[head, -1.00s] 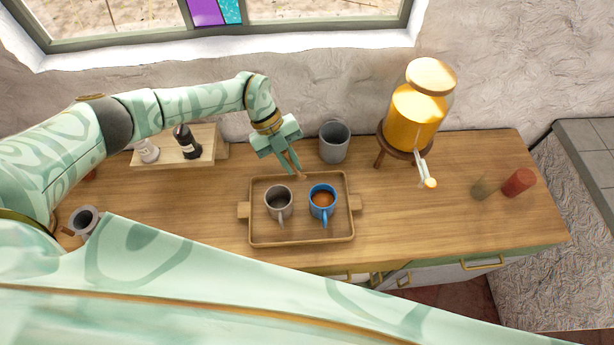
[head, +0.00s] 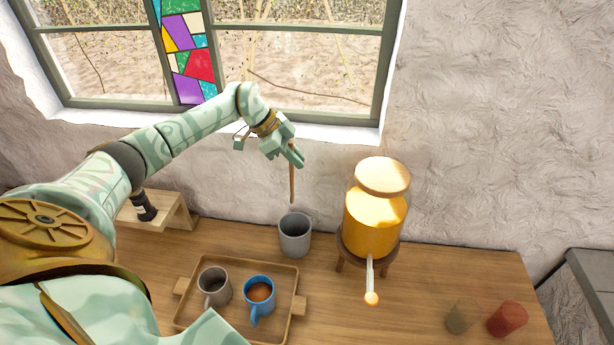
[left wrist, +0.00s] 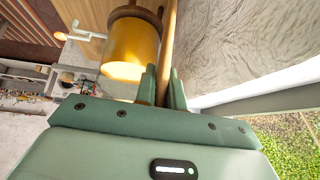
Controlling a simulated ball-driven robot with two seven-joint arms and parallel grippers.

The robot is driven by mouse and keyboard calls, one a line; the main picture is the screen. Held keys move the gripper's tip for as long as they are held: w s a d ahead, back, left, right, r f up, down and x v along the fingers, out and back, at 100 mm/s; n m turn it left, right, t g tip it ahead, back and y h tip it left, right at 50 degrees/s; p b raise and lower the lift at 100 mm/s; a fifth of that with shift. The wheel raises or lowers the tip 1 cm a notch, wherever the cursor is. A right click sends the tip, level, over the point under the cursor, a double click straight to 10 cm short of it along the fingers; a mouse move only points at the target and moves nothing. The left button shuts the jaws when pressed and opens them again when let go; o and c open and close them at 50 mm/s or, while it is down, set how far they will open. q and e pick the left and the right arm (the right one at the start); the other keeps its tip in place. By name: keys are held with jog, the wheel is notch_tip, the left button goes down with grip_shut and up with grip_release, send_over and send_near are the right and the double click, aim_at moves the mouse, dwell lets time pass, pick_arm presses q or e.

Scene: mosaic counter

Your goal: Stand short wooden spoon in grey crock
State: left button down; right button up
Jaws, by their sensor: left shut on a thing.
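My left gripper (head: 296,158) is shut on the short wooden spoon (head: 292,188), which hangs down nearly upright from the fingers. In the left wrist view the spoon (left wrist: 167,45) runs up from between the two green fingertips (left wrist: 163,85). The grey crock (head: 295,236) stands on the counter by the wall. The spoon's lower end is above the crock's rim in the head view, apart from it. The crock's inside looks empty where it shows. My right gripper is not in view.
A yellow drink dispenser (head: 373,222) on a wooden stand is right of the crock. A tray (head: 283,325) with a grey mug (head: 214,288) and a blue mug (head: 259,296) is in front. A small shelf (head: 178,215) stands left. Red (head: 507,319) and dull green (head: 461,316) cups are far right.

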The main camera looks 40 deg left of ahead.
aim_at(290, 166)
pick_arm(q)
jog(key=shift+n, duration=0.8)
notch_tip(290, 166, down, 5)
jog(key=b, duration=0.5)
jog(key=shift+r, duration=0.1)
notch_tip(290, 166, down, 10)
jog(key=b, duration=0.5)
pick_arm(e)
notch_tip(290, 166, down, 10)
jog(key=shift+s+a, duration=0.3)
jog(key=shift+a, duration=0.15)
pick_arm(q)
jog(key=shift+d, duration=0.1)
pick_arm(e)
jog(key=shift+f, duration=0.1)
